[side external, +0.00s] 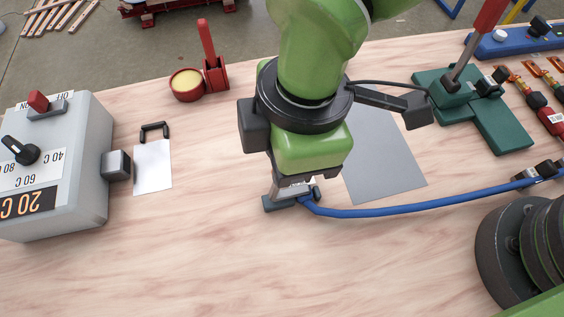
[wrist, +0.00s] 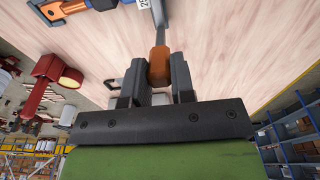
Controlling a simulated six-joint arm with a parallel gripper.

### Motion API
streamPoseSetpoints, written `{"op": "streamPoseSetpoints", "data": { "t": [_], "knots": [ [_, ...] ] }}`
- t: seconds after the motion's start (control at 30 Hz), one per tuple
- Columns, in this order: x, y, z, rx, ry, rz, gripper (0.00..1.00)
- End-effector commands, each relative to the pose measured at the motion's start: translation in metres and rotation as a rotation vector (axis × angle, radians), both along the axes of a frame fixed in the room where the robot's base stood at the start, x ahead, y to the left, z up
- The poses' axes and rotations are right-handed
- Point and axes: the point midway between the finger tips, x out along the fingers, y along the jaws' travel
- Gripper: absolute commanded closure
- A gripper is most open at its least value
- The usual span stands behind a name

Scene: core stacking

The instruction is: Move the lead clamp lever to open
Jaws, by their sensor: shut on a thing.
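My gripper (side external: 292,188) points down low over the wooden table, right beside the near end of the blue lead (side external: 400,209). In the wrist view my gripper (wrist: 158,84) is shut on an orange grip (wrist: 158,63) at the end of a grey metal lever bar (wrist: 159,35). The bar runs up to the top edge of that view. In the side view a small dark block (side external: 279,204) sits beneath my gripper at the lead's end. My gripper hides the lever there, so its angle and whether the clamp is open cannot be told.
A grey control box (side external: 85,160) stands at left. A red pot (side external: 187,85) stands at the back. A green toggle clamp (side external: 500,128) with a red handle stands at right, by a grey sheet (side external: 395,175). Dark discs (side external: 507,250) fill the lower right. The front middle is clear.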

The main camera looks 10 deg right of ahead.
Motion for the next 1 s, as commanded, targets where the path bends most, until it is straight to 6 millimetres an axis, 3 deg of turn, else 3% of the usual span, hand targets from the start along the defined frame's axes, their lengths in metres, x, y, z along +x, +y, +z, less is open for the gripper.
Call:
{"op": "streamPoseSetpoints", "data": {
  "t": [0.53,1.0],
  "knots": [
    [0.001,0.030,0.002,0.005,-0.003,0.002,1.00],
    [0.001,0.036,0.002,0.008,-0.003,0.001,1.00]
  ]
}}
